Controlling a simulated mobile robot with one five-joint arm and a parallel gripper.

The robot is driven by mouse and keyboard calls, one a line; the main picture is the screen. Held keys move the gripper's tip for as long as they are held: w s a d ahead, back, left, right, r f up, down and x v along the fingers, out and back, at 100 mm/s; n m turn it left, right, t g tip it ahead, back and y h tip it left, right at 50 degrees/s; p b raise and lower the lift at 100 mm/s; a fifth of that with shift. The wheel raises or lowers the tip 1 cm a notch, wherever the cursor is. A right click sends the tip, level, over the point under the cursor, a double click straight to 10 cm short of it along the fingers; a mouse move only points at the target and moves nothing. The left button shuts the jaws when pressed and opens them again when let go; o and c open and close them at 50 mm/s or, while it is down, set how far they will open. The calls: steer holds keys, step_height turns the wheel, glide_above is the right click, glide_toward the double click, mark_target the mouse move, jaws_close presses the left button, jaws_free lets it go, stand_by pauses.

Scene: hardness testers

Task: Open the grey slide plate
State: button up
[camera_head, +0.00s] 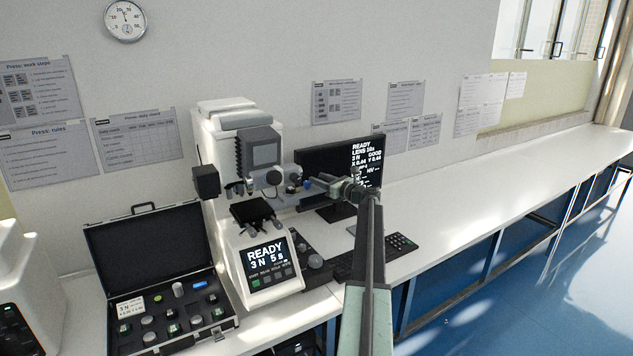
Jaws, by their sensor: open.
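A white hardness tester (215,150) stands on the bench against the wall. A grey plate (264,152) is on the front of its head, beside a dark ribbed part; it looks like the slide plate, but I cannot be sure. Below it are the lenses and a dark stage (252,211). My gripper (316,183) is at the end of my arm, right of the head and lower than the plate, apart from the plate. It is small in view, open, with nothing seen in it. A blue-tipped knob (307,184) shows close to its left; whether they touch is unclear.
A monitor (345,160) stands behind my gripper, with a keyboard (385,257) in front. The tester's screen (266,254) reads READY, 3 N, 5 s. An open black case (150,235) of small blocks lies left. The bench (480,190) is clear to the right.

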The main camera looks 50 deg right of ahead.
steer(key=s, duration=0.7)
steer(key=shift+s+a, duration=0.2)
steer(key=shift+s, duration=0.2)
